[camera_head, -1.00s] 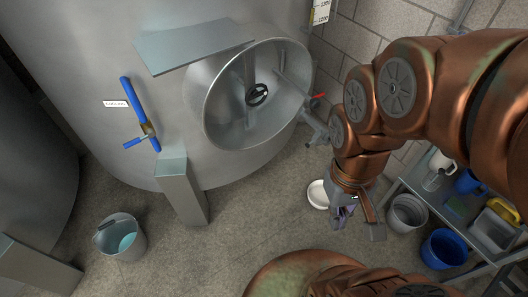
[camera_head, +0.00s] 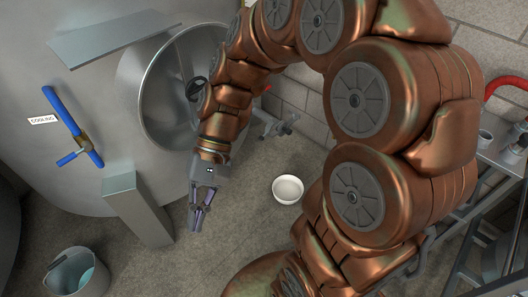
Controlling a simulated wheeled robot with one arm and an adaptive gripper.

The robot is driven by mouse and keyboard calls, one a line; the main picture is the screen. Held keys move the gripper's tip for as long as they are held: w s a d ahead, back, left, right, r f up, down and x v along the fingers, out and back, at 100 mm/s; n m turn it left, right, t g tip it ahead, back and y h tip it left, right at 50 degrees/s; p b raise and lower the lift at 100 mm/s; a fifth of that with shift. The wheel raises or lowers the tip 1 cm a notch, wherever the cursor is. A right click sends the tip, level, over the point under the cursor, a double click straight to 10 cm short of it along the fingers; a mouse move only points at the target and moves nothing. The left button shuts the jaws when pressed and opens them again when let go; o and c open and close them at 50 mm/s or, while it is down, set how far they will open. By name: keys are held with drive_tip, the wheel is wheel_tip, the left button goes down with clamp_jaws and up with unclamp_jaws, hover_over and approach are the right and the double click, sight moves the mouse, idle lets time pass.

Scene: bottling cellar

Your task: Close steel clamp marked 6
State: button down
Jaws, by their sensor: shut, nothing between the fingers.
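My gripper (camera_head: 196,228) hangs in front of the steel tank, fingers pointing down toward the floor, shut and empty. It is below the round open manway (camera_head: 158,100) and to the right of the steel tank leg. No clamp marked 6 can be made out. A steel fitting (camera_head: 277,124) juts from the tank to the right of my forearm, apart from the gripper. A bit of red shows just above it; I cannot read any number there. My arm hides the manway's right side and part of the tank behind it.
A blue-handled pipe (camera_head: 72,124) is on the tank beside a "COOLING" label (camera_head: 44,120). A white bowl (camera_head: 288,190) lies on the floor right of my gripper. A bucket (camera_head: 76,274) stands front left. A metal rack (camera_head: 487,208) stands at right.

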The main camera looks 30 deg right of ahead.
sight(267, 132)
drive_tip(key=w+d+f+m+t+y+b, duration=0.1)
drive_tip(key=w+f+m+t+y+b, duration=0.2)
drive_tip(key=w, duration=0.5)
drive_tip(key=w+d+f+m+t+y+b, duration=0.1)
drive_tip(key=w+f+m+y+b, duration=0.3)
drive_tip(key=w, duration=0.4)
drive_tip(key=w+d+f+m+t+y+b, duration=0.2)
drive_tip(key=w+f+y+b, duration=0.25)
drive_tip(key=w, duration=0.35)
drive_tip(key=w+d+f+m+t+h+b, duration=0.1)
drive_tip(key=w+d+f+m+t+b, duration=0.25)
drive_tip(key=d+f+m+t, duration=0.3)
drive_tip(key=w+d+f+m+t+h+b, duration=0.25)
drive_tip(key=w+d+f+t, duration=0.2)
drive_tip(key=d+f, duration=0.45)
drive_tip(key=w+d+f+m+t+h+b, duration=0.1)
drive_tip(key=w+d+f+m+t+b, duration=0.3)
drive_tip(key=d+f+t, duration=0.4)
drive_tip(key=s+d+f+m+t+h+b, duration=0.1)
drive_tip(key=s+d+f+m+h+b, duration=0.15)
drive_tip(key=d+f+m+h, duration=0.35)
drive_tip(key=s+d+f+m+t+h+b, duration=0.1)
drive_tip(key=s+d+f+h, duration=0.2)
drive_tip(key=d+f, duration=0.65)
drive_tip(key=w+a+r+b, duration=0.1)
drive_tip(key=w+r+b, duration=0.3)
drive_tip(key=w+r, duration=0.4)
drive_tip(key=shift+w+a+r, duration=0.25)
